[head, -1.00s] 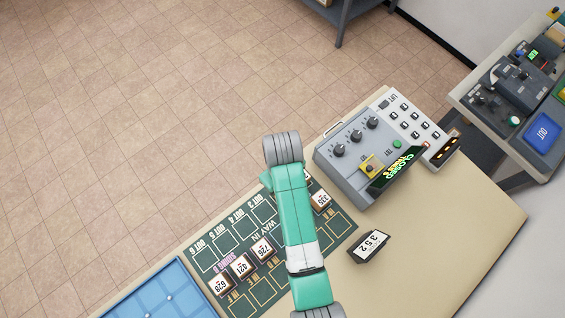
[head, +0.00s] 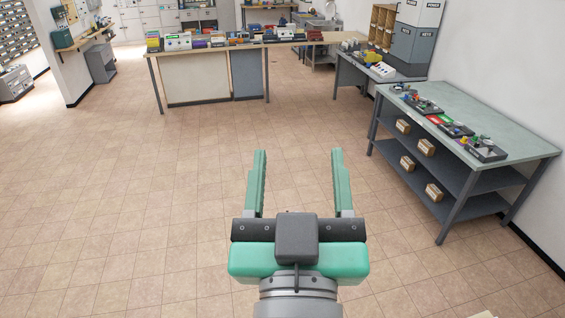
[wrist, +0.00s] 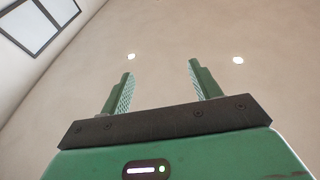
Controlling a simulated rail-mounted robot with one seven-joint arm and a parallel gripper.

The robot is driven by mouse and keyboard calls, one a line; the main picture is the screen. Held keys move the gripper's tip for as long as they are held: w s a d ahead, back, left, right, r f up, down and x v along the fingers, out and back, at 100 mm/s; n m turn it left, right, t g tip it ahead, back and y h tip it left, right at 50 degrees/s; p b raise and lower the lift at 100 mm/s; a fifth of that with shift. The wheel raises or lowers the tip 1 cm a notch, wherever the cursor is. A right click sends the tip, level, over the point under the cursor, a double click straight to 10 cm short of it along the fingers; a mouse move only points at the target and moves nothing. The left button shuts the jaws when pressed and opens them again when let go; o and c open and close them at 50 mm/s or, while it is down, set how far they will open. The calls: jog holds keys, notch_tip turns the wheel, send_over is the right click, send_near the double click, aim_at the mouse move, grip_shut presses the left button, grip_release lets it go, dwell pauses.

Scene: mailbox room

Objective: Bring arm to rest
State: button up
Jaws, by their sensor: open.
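My gripper (head: 298,185) is in the lower middle of the head view, raised over open floor with its two green fingers pointing away from me. The fingers are wide apart with nothing between them. In the wrist view my gripper (wrist: 160,85) also shows open and empty, facing the ceiling and its round lights. No object touches it in either view.
A grey-green workbench (head: 520,145) with shelves, small boxes and devices stands at the right. A long wooden counter (head: 200,52) crowded with items is at the back. Another desk (head: 350,68) stands at the back right. The tiled floor (head: 150,200) around my gripper is clear.

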jog(key=s+a+r+t, duration=0.1)
jog(key=s+r+t, duration=0.2)
jog(key=s+r, duration=0.3)
jog(key=shift+s+a+r+y, duration=0.3)
jog(key=shift+r+y, duration=0.1)
jog(key=shift+r, duration=0.1)
